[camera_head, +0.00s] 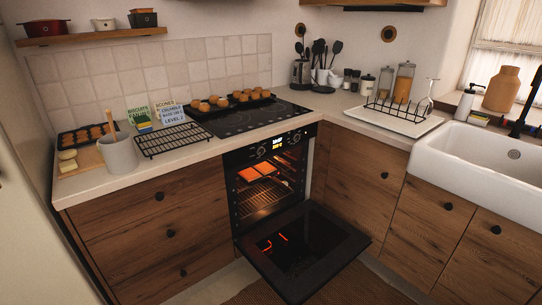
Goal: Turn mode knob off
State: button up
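A built-in oven stands under the counter with its door (305,252) dropped fully open. Its control panel has a lit display (278,144) between two round knobs, a left knob (262,153) and a right knob (296,138). The knobs are too small to read their markings or settings, and I cannot tell which is the mode knob. The inside of the oven glows orange, with a tray of flat orange-lit pieces (253,174) above a wire rack (262,195). My gripper is not in view.
A black hob (250,119) with baked rolls on a dark tray (240,98) is above the oven. A cooling rack (173,140) and grey crock (118,153) stand left. The open door juts over the floor by a brown rug (345,285). A white sink (480,150) is at right.

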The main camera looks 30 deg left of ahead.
aim_at(260, 150)
jog(key=z, duration=0.05)
jog(key=i, duration=1.2)
jog(key=u, duration=1.05)
